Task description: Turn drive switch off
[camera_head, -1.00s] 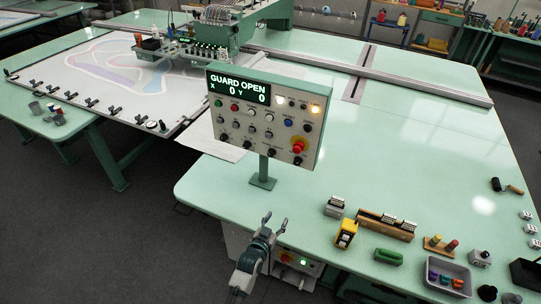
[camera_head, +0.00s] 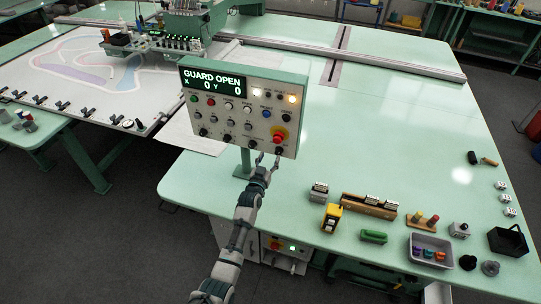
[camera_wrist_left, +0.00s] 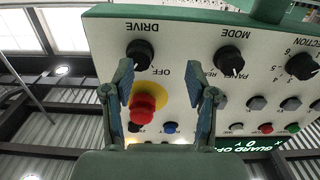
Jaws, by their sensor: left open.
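The control panel (camera_head: 240,105) stands on a post on the green table. Its screen reads GUARD OPEN with X 0 and Y 0. The drive switch (camera_wrist_left: 140,52), a black knob under the word DRIVE, shows upside down in the left wrist view, near an OFF label. I cannot tell its setting. My left gripper (camera_head: 267,158) is open at the panel's lower right corner, and in the wrist view its fingers (camera_wrist_left: 162,70) are spread, empty, with the drive switch near the left fingertip. In the head view the fingers partly cover that corner. My right gripper is out of view.
The red emergency button (camera_wrist_left: 143,102) on its yellow ring is close beside the drive switch, between the fingers in the wrist view. The mode knob (camera_wrist_left: 229,58) is beyond the other finger. A grey tray (camera_head: 430,250) and small tools lie on the table at right.

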